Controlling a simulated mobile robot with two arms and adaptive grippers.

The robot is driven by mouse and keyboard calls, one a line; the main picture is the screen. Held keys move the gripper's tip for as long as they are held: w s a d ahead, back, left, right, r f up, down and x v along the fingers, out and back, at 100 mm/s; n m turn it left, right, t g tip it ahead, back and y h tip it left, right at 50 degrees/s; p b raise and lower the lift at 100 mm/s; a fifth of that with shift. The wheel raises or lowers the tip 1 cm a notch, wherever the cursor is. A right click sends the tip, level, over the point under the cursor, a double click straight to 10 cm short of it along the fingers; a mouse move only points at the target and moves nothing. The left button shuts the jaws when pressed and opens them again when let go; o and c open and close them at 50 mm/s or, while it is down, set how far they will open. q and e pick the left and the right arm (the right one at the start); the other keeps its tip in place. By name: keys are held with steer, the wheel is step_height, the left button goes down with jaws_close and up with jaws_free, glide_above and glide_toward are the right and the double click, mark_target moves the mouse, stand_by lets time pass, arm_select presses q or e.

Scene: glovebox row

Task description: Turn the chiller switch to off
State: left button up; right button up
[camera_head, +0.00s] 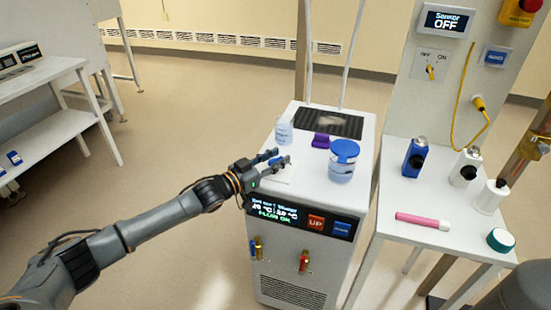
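The chiller (318,265) is a white cabinet with a display (272,210) on its front, reading temperatures and "FLOW OK". A red UP button (316,222) and a blue button (341,229) sit right of the display. I cannot make out a switch marked for the chiller. My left gripper (282,157) is over the front left of the chiller's top, its two dark fingers apart with nothing visibly held. A flat white item (282,175) lies beneath it, partly covered. My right gripper is not in view.
On the chiller top stand a clear bottle (284,131), a purple item (321,140) and a blue-lidded jar (343,162). At right, a panel carries a Sensor OFF display (447,20) and a yellow OFF/ON knob (430,72) above a cluttered bench (400,205).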

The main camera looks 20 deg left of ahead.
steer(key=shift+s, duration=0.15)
arm_select(q)
jaws_close()
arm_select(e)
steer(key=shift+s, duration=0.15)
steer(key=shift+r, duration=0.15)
arm_select(q)
steer(key=n+t+y+p, duration=0.2)
steer(key=n+y+p, duration=0.1)
steer(key=y+p, duration=0.1)
steer(key=shift+d+r+y, duration=0.1)
steer(key=shift+y, duration=0.2)
steer(key=shift+n+y+p, duration=0.6)
steer(key=shift+n+y, duration=0.1)
steer(key=shift+y, duration=0.1)
steer(key=shift+n+t+y+p, duration=0.4)
steer(key=shift+n+y, duration=0.3)
steer(key=shift+y, duration=0.5)
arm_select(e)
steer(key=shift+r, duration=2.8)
arm_select(q)
steer(key=shift+a, duration=0.2)
jaws_free()
